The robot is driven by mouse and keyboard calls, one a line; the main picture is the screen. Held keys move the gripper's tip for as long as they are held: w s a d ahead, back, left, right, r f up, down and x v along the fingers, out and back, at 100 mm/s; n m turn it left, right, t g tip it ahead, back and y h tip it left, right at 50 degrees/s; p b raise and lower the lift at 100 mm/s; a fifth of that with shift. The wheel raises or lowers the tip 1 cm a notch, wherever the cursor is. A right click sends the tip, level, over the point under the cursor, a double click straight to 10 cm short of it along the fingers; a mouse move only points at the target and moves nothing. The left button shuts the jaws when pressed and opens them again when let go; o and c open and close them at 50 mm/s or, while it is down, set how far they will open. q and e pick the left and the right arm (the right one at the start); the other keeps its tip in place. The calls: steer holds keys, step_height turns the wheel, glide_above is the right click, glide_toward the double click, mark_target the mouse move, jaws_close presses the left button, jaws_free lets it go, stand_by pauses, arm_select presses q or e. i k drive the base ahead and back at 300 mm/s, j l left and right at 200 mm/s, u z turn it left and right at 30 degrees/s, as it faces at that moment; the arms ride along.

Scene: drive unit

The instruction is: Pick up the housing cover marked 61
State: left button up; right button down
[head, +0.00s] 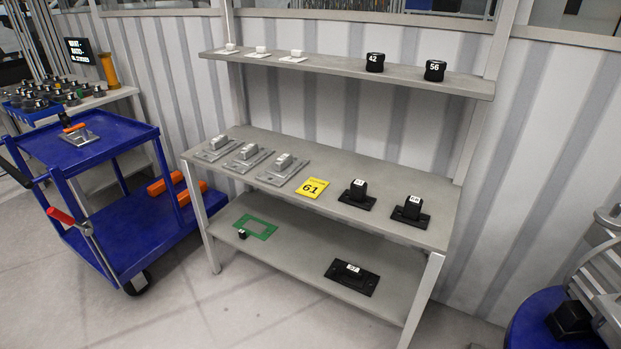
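A yellow card (312,187) printed 61 lies on the middle shelf of the grey rack. To its right, a black cover with an upright block and flat base (357,194) stands on the same shelf; its white label is too small to read surely. Another black cover (411,211) of the same shape stands further right, its label also unclear. A third black flanged part (351,277) with a white label lies on the lower shelf. I cannot tell for certain which part bears 61. Neither of my grippers shows in the head view.
Grey flanged parts (283,168) stand left of the card. Black blocks marked 42 (375,62) and 56 (435,71) stand on the top shelf (463,82). A green frame (255,227) lies below. A blue cart (108,140) stands left; a blue round surface (535,325) is lower right.

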mark_target(250, 157)
steer(key=i+j, duration=1.25)
steer(key=i, duration=0.15)
